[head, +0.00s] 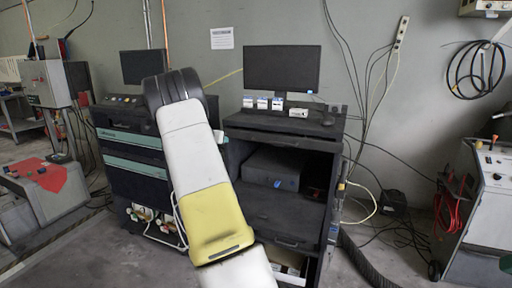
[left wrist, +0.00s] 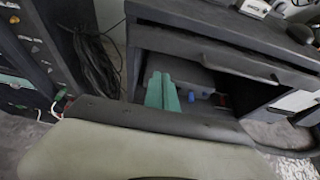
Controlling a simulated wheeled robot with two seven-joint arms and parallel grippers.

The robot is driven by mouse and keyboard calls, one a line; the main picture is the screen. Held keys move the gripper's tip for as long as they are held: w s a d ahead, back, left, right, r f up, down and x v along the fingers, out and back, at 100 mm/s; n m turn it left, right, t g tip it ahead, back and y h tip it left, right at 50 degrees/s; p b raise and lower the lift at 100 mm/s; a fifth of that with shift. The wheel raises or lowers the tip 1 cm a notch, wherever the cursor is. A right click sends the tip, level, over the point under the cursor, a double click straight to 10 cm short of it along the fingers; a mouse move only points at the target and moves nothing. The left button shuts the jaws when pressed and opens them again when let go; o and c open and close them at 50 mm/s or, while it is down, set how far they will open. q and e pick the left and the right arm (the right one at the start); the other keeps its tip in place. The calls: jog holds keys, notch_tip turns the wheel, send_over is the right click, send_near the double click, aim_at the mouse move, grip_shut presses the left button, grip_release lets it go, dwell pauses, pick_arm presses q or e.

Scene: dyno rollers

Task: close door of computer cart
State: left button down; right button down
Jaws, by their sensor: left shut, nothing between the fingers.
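The computer cart (head: 333,146) is a dark cabinet in the middle of the head view. Its front is open, and a black computer box (head: 275,168) sits inside. A narrow dark panel (head: 326,225) stands at the cart's right front edge; I cannot tell surely whether it is the door. My left arm crosses in front of the cart's left side and hides part of it. My left gripper (left wrist: 165,80) shows in the left wrist view as two green fingers shut together, empty, pointing toward the open compartment. Contact is unclear. My right gripper is not in view.
A monitor (head: 282,68) and small boxes stand on the cart. A dark cabinet with teal drawer strips (head: 133,139) is to its left. Cables and a ribbed hose (head: 365,262) lie on the floor at right, near a wheeled machine (head: 485,205).

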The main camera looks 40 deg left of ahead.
pick_arm(q)
jog(key=shift+s+d+r, duration=0.1)
jog(key=shift+s+r, duration=0.2)
jog(key=shift+r, duration=0.35)
jog(key=shift+s+d+r, duration=0.1)
jog(key=shift+s+r, duration=0.2)
jog(key=shift+r, duration=0.35)
